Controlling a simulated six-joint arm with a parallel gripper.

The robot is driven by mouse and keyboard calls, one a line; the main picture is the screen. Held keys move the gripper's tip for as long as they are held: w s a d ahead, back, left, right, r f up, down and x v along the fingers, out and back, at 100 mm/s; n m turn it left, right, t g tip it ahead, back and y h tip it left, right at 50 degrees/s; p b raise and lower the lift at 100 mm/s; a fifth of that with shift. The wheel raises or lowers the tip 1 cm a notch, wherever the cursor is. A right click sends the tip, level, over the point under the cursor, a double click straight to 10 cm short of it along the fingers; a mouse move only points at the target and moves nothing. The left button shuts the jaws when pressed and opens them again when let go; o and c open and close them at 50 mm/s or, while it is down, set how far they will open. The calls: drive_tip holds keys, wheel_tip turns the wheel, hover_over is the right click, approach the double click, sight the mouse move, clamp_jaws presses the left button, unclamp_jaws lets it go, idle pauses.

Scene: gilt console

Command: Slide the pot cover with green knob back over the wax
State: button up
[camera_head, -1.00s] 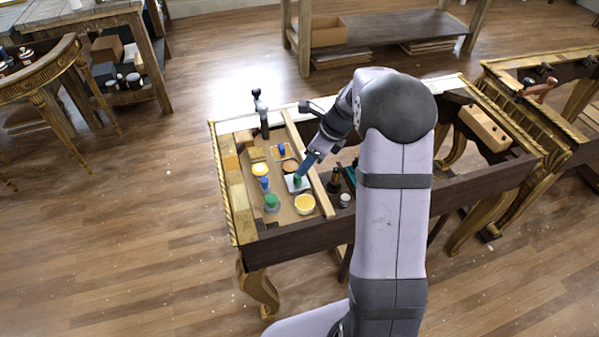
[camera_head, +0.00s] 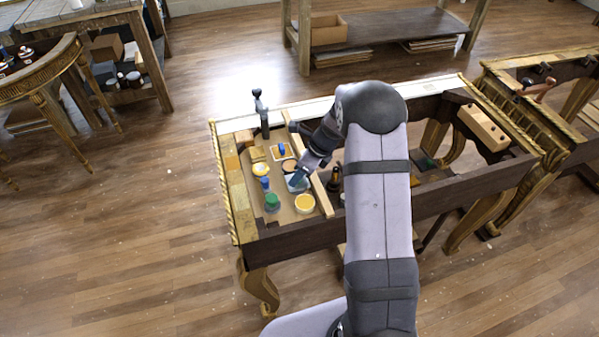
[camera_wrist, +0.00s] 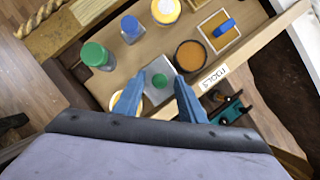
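The pot cover (camera_wrist: 157,68) is a grey square plate with a round green knob (camera_wrist: 160,81). It lies in the shallow tray (camera_head: 285,215). In the head view my gripper (camera_head: 297,180) mostly hides it. In the wrist view my gripper (camera_wrist: 159,82) is open, its two blue fingers on either side of the knob with gaps between. An uncovered pot of orange-brown stuff (camera_wrist: 190,54) sits beside the cover. A yellow-filled pot (camera_head: 305,203) is on the cover's other side, partly behind a finger in the wrist view. I cannot tell which is the wax.
A green-topped jar (camera_wrist: 94,55), a blue-topped jar (camera_wrist: 131,27), another yellow pot (camera_wrist: 166,9) and a framed piece with a blue handle (camera_wrist: 223,27) stand nearby. A wooden divider (camera_head: 321,193) edges the tray; dark bottles (camera_head: 334,182) stand beyond it.

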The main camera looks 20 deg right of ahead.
clamp_jaws()
drive_tip(key=shift+s+b, duration=0.7)
drive_tip(key=shift+s, duration=3.25)
unclamp_jaws()
drive_tip(key=shift+s, duration=0.1)
drive_tip(key=shift+s+d+r, duration=0.1)
drive_tip(key=shift+d+r, duration=0.05)
drive_tip(key=shift+r, duration=0.5)
drive_tip(key=v, duration=0.6)
